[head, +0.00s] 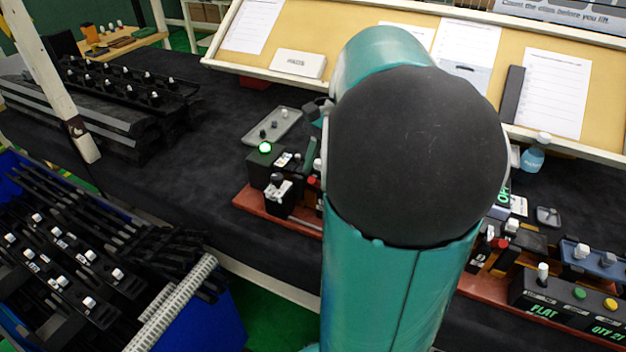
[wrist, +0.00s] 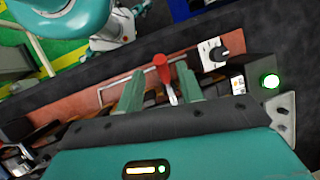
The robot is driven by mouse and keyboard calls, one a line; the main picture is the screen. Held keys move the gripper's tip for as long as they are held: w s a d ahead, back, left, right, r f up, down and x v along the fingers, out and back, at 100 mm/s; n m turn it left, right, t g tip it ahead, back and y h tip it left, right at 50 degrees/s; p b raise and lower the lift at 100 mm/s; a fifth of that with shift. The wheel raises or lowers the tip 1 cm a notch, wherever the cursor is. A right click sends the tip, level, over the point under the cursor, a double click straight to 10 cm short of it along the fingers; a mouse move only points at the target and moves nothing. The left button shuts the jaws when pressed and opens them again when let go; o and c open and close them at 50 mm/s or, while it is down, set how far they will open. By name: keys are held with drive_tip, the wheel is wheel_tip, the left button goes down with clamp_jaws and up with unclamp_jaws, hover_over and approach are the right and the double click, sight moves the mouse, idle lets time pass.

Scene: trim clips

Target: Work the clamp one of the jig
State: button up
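In the wrist view, my gripper (wrist: 160,88) has its two green fingers apart. A clamp lever with a red grip (wrist: 161,62) and a metal shank stands between them, nearer the right finger. I see a gap on the left side of the lever; whether the right finger touches it I cannot tell. The jig's reddish base (wrist: 90,98) lies beneath. In the head view, the jig's base (head: 247,200) shows left of my arm, with a small red part (head: 312,181) beside the arm.
A lit green lamp (head: 265,148) and a black knob on a white plate (wrist: 213,53) sit on the jig's end. A grey tray (head: 272,126) lies behind it. Blue bins with black trim strips (head: 60,260) stand at left. Dark tabletop (head: 190,150) is clear between.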

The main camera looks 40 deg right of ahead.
sight(313, 181)
drive_tip(key=x, duration=0.4)
drive_tip(key=shift+w, duration=0.1)
clamp_jaws()
